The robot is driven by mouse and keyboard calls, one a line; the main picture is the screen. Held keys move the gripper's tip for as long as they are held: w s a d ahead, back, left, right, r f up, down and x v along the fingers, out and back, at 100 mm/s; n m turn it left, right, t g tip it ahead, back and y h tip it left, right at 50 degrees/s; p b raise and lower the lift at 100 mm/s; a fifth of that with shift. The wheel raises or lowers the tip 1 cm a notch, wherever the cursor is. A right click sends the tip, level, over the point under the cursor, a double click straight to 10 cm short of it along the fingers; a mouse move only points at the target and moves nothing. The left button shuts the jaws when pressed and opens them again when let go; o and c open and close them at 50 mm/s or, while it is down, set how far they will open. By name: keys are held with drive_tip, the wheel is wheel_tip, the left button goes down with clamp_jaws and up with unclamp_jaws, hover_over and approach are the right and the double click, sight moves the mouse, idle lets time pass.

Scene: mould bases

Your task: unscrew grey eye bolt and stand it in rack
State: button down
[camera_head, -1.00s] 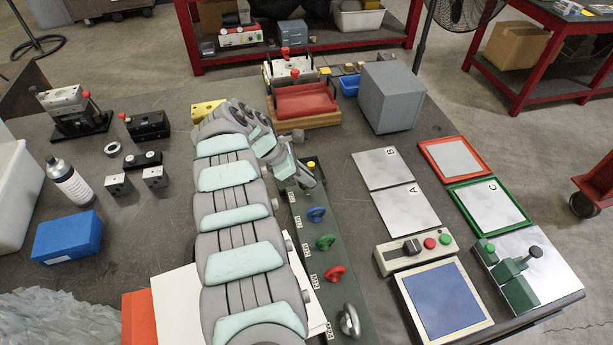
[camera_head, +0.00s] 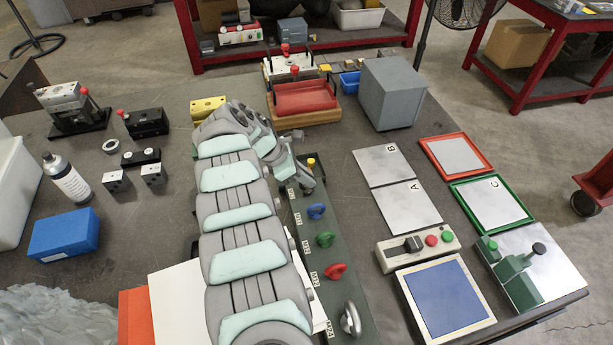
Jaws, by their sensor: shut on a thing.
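My arm covers the table left of the rack. A red-topped mould base (camera_head: 305,97) and a grey block (camera_head: 392,94) stand behind. Plates A (camera_head: 408,207) and B (camera_head: 383,165) and a button box (camera_head: 418,249) lie to the right, past a bare strip of table.

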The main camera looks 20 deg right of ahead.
drive_tip(key=shift+f, duration=0.15)
drive_tip(key=c, duration=1.4)
unclamp_jaws()
